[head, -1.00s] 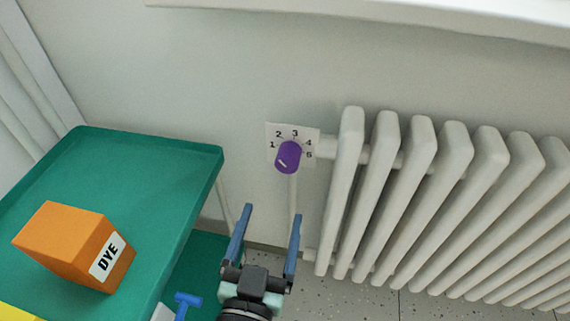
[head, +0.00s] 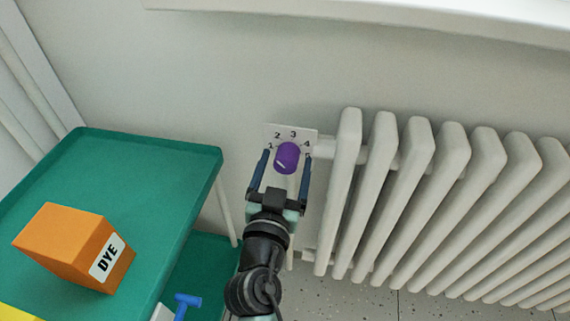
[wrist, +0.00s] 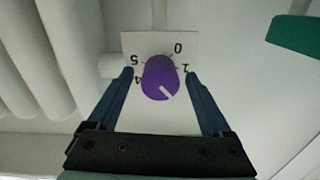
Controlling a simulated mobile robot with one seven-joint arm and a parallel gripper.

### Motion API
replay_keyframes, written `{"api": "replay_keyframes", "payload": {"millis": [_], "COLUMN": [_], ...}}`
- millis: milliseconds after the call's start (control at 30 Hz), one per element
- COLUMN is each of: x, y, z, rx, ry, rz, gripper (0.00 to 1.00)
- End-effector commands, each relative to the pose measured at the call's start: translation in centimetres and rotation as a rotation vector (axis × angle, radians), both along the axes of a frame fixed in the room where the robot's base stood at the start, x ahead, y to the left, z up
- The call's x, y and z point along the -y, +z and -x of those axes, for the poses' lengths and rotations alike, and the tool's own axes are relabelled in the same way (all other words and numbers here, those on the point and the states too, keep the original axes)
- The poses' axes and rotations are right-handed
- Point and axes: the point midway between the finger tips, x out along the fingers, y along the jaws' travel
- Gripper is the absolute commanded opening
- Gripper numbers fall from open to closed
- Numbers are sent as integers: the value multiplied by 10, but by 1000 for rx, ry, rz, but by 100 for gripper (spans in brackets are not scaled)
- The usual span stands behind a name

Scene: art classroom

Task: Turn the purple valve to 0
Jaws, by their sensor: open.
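The purple valve (head: 287,157) is a round knob in front of a white number plate (head: 309,133) on the wall, left of the radiator. In the wrist view the purple valve (wrist: 158,76) appears upside down, with 0, 1, 4 and 5 readable on the plate. Its white mark points to the lower right there, past the 1; the exact setting is unclear. My gripper (head: 286,157) is open, with one blue finger on each side of the knob. In the wrist view a gap seems to show between fingers and knob; contact is unclear.
The white radiator (head: 412,183) stands close to the right of my gripper. A green cart (head: 150,200) is at the left, bearing an orange DYE box (head: 70,245). A blue item (head: 186,303) lies low beside it. The wall above the plate is clear.

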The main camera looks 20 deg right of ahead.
Motion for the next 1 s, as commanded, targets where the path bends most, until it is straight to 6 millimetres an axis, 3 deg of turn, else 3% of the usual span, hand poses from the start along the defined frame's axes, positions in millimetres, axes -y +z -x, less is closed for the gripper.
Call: {"api": "replay_keyframes", "payload": {"millis": [167, 633, 1000], "x": [0, 0, 0], "y": [0, 0, 0], "z": [0, 0, 0], "rx": [0, 0, -33], "ry": [0, 0, 0], "rz": [0, 0, 49], "gripper": [84, 1, 0]}}
